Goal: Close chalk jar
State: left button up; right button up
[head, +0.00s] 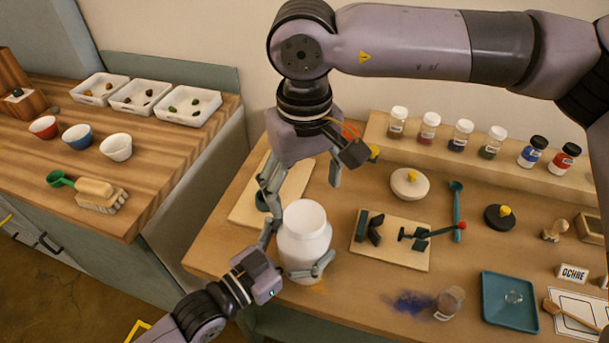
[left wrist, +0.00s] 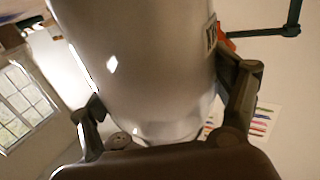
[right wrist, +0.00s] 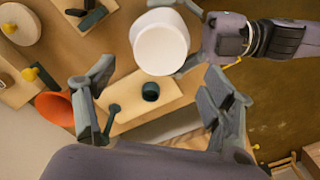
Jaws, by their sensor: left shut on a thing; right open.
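The white chalk jar (head: 304,238) stands upright near the table's front-left edge. My left gripper (head: 293,256) is shut around its lower body; the jar (left wrist: 140,60) fills the left wrist view between the fingers (left wrist: 168,100). My right gripper (head: 303,188) is open and empty, above and just behind the jar. In the right wrist view, the jar's white round top (right wrist: 161,50) lies beyond the open fingers (right wrist: 158,80); I cannot tell whether it is bare or covered. A cream round lid with a yellow knob (head: 408,187) lies on the table right of the jar.
A dark lid with a yellow knob (head: 499,217) lies further right. A board with dark tools (head: 386,262) is right of the jar; another board (head: 248,208) is behind it. A tipped small jar (head: 448,303) and spilled blue powder are near the front. Several bottles line the back shelf (head: 480,165).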

aim_at(305, 216)
jog(key=shift+f, duration=3.15)
jog(key=shift+c, duration=0.3)
